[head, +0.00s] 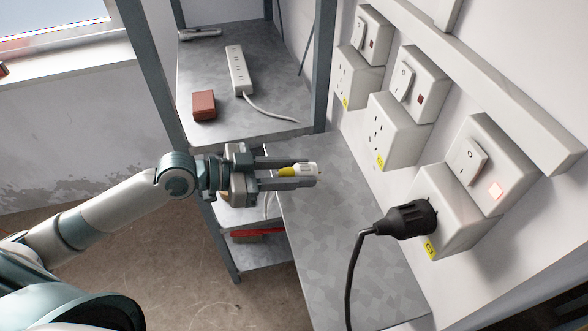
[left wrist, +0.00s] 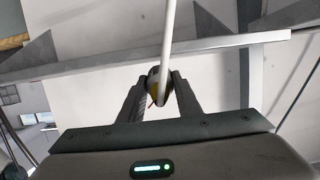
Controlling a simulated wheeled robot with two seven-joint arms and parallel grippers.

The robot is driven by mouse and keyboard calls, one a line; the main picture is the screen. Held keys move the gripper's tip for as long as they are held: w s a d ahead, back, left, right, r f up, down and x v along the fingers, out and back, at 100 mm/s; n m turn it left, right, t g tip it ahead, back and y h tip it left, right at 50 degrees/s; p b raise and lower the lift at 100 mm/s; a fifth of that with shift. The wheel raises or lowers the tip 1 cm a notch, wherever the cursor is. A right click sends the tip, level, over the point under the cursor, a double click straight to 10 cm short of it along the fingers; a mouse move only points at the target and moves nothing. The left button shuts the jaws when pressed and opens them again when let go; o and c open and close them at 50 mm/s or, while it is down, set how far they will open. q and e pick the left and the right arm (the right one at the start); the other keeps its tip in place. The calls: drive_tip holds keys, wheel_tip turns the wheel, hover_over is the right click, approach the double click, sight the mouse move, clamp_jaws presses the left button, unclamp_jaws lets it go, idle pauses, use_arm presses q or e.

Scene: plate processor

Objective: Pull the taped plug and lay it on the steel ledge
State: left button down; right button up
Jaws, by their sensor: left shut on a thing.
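My left gripper (head: 290,175) is shut on a white plug with yellow tape (head: 307,169). It holds the plug over the far left part of the grey steel ledge (head: 325,240), clear of the sockets. In the left wrist view the plug (left wrist: 154,84) sits between the two fingers, and a white cord runs from it up the picture. I cannot tell whether the plug touches the ledge. My right gripper is not in view.
A black plug (head: 412,218) sits in the nearest socket box (head: 455,215), its cable hanging across the ledge. Two other socket boxes (head: 395,128) (head: 357,78) show no plug. A shelf rack (head: 265,95) behind holds a power strip (head: 237,70) and a red-brown box (head: 204,105).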

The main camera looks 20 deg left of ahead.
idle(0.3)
use_arm(q)
drive_tip(key=c, duration=1.2)
unclamp_jaws()
